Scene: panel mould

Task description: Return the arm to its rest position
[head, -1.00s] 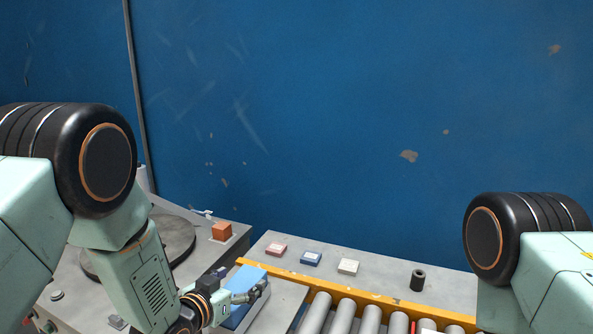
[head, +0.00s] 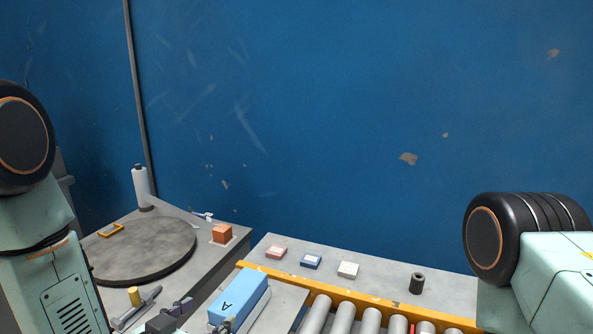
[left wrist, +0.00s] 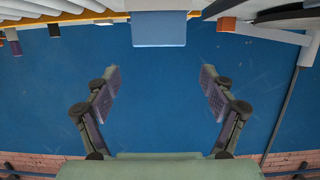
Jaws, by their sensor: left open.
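My left gripper (head: 203,314) is at the bottom of the head view, left of the blue box, with part of it cut off by the frame edge. In the left wrist view its two fingers (left wrist: 161,82) are wide apart with nothing between them. The blue box (head: 240,296), marked with an A, rests at the left end of the conveyor area. It also shows in the left wrist view (left wrist: 158,29), beyond the fingertips and apart from them. My right arm shows at the right edge, but its gripper is out of view.
A dark round turntable (head: 145,250) sits on the left bench, with an orange block (head: 222,233) and a white bottle (head: 142,187) near it. Three small blocks and a black cylinder (head: 417,283) lie on the back ledge.

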